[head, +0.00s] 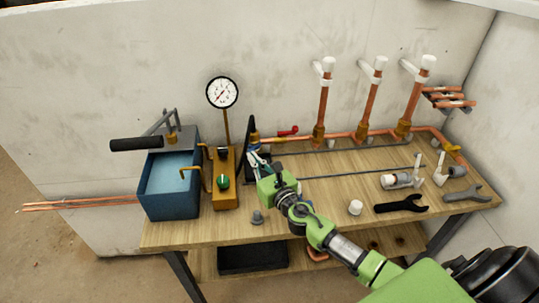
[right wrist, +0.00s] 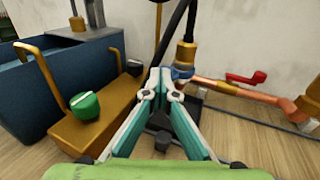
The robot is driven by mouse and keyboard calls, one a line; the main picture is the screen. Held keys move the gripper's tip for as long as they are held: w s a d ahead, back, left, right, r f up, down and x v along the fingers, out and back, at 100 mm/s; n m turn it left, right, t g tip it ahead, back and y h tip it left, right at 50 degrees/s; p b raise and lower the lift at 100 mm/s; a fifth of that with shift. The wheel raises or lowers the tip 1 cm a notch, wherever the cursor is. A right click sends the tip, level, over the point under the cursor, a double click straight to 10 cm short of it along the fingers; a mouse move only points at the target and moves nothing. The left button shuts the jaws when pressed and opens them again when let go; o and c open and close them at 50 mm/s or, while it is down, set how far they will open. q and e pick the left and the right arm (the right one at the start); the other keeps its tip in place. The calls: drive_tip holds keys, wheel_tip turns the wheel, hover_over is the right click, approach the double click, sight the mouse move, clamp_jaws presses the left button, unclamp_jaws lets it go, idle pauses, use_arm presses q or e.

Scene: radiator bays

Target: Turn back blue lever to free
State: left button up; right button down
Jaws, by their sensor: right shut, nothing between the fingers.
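In the right wrist view a small blue part (right wrist: 183,73) shows at the base of the brass fitting (right wrist: 186,54), just beyond and to the right of my right fingertips. It may be the blue lever; its handle and angle cannot be made out. My right gripper (right wrist: 162,80) is shut and empty, its tips close to this part; touching or apart cannot be told. My left gripper is not in view.
A red lever (head: 288,131) sits on the copper pipe to the right. A brass-coloured pump block with a green knob (head: 223,182) and a blue tank (head: 151,187) stand left. Loose fittings and wrenches (head: 401,204) lie on the bench's right side.

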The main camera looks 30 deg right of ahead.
drive_tip(key=shift+w+a, duration=0.4)
drive_tip(key=shift+a, duration=0.25)
drive_tip(key=shift+w+a, duration=0.15)
drive_tip(key=shift+a, duration=0.05)
drive_tip(key=shift+f, duration=0.1)
idle(0.4)
